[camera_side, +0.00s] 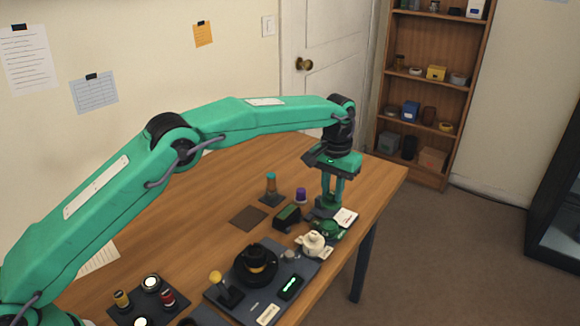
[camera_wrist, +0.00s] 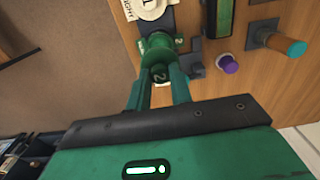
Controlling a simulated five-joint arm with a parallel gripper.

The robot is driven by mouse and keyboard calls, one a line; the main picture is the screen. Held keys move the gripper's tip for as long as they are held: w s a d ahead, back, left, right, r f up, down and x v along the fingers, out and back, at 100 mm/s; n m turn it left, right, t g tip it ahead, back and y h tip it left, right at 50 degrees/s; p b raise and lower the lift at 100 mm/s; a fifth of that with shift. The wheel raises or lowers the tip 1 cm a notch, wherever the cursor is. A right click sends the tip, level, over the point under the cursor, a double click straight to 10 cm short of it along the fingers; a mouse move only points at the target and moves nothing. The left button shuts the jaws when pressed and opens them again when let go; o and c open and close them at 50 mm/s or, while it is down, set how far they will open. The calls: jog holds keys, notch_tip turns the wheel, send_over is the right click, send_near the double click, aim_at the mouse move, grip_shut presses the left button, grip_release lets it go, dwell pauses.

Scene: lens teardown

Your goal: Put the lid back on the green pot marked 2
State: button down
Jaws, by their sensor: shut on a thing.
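My gripper (camera_side: 332,202) points down at the right end of the table. The green pot (camera_side: 328,229) stands just below and in front of my gripper in the side view. In the wrist view the green pot (camera_wrist: 157,46) appears directly beyond the lid, partly covered by it. I cannot tell whether the lid touches the pot.
A white pot (camera_side: 313,243) stands close beside the green one. A dark block with a green top (camera_side: 287,215), a purple-capped piece (camera_side: 301,195) and a teal-topped peg (camera_side: 271,184) stand nearby. A dark tray (camera_side: 222,306) holds other parts.

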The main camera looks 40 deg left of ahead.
jog(key=shift+f, duration=0.2)
jog(key=shift+f, duration=3)
jog(key=shift+f, duration=0.15)
dwell(0.5)
jog(key=c, duration=0.7)
grip_release()
jog(key=shift+r, duration=3.45)
